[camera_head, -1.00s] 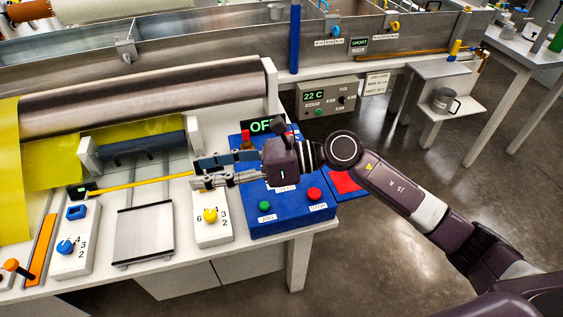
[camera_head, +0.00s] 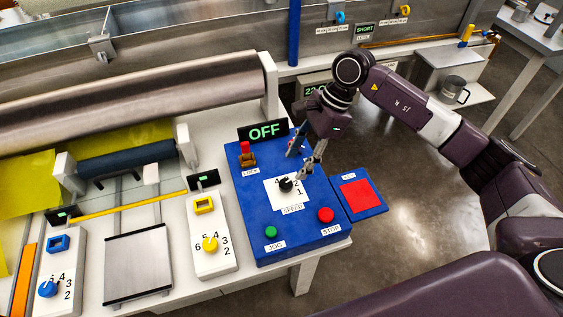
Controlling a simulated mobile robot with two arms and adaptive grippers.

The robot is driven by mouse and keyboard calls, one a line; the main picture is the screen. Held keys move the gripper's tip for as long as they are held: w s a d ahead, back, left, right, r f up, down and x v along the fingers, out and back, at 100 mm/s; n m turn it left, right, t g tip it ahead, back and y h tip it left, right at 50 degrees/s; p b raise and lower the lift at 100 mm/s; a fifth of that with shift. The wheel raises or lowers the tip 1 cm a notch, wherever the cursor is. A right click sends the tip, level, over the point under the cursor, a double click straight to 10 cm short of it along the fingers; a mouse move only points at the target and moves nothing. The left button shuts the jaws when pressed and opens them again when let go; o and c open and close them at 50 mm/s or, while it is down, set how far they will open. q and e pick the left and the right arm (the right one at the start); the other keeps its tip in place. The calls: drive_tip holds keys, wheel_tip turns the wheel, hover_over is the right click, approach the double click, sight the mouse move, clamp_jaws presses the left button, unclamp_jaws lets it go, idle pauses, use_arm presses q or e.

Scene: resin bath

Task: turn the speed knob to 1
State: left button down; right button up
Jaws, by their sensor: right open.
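The speed knob (camera_head: 286,185) is a small black knob on a white numbered plate (camera_head: 273,197) marked SPEED, on top of the blue control box (camera_head: 262,250). The digit 1 shows on the right of the plate; which number the knob points at is too small to tell. My right gripper (camera_head: 301,165) is open, angled down above the box just behind and right of the knob, and appears empty. Whether its fingers touch the knob cannot be told. A display (camera_head: 264,131) behind the box reads OFF. My left gripper is not in view.
The box also bears a red-topped lever (camera_head: 246,152), a green JOG button (camera_head: 271,232) and a red STOP button (camera_head: 325,215). A red pad (camera_head: 356,195) lies to its right. A yellow knob (camera_head: 210,244) and a blue knob (camera_head: 48,289) stand on white panels leftward.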

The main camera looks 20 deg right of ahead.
sight(286, 182)
drive_tip(key=x, duration=0.1)
drive_tip(key=p+x, duration=0.1)
drive_tip(key=x, duration=0.2)
drive_tip(key=shift+s+a+f, duration=0.1)
drive_tip(key=shift+s+f, duration=0.1)
drive_tip(key=shift+s, duration=0.15)
drive_tip(key=shift+p+x, duration=0.4)
drive_tip(key=shift+x, duration=0.75)
drive_tip(key=shift+w+f, duration=0.2)
drive_tip(key=shift+f, duration=0.15)
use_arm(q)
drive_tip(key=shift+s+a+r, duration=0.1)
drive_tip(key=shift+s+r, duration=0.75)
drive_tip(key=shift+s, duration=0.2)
use_arm(e)
drive_tip(key=c, duration=1.2)
